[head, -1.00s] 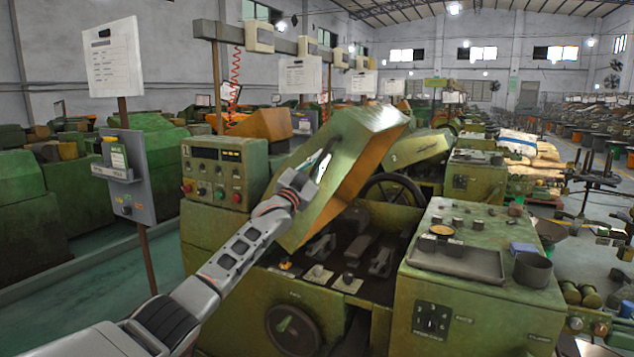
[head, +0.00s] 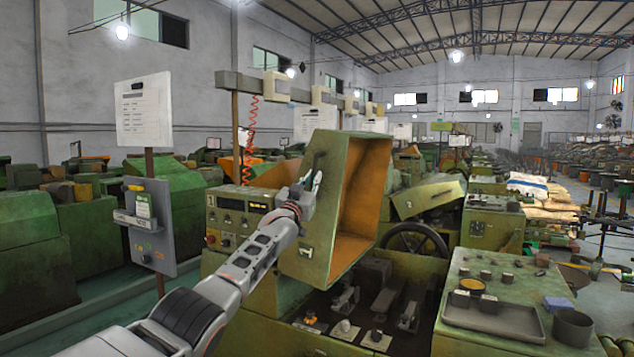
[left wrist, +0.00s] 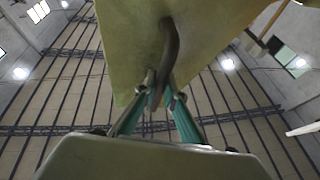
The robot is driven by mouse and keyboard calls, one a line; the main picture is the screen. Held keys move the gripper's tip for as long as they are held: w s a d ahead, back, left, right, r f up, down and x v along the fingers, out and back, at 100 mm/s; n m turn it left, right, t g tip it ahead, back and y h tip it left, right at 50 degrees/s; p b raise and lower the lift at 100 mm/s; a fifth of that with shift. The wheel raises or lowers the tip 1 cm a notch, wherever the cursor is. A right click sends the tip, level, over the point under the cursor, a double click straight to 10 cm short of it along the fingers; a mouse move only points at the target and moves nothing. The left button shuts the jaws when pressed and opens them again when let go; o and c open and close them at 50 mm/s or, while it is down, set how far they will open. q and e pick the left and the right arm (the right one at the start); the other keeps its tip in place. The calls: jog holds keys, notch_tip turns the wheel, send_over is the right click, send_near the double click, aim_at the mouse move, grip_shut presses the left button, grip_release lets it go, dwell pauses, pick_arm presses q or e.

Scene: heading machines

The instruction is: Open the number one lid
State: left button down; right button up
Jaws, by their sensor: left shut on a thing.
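The number one lid (head: 324,232) is a green box-shaped cover with an orange inside and a "1" mark low on its outer face. It stands swung up, nearly upright, with its open orange side facing right. My left gripper (head: 305,188) is at the lid's outer face and shut on its handle. In the left wrist view, the dark curved handle (left wrist: 170,50) runs down from the lid (left wrist: 125,40) between the fingers of my left gripper (left wrist: 160,92). My right gripper is not in view.
The machine's exposed bed with metal fixtures (head: 375,338) lies below the lid. A control box (head: 228,218) stands left of the lid, and a handwheel (head: 415,240) is behind on the right. A tray (head: 495,318) and a dark cup (head: 572,326) sit on the right-hand cabinet.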

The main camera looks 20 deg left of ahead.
pick_arm(q)
jog(key=shift+a, duration=0.2)
jog(key=c, duration=2.1)
grip_release()
jog(key=shift+v, duration=6)
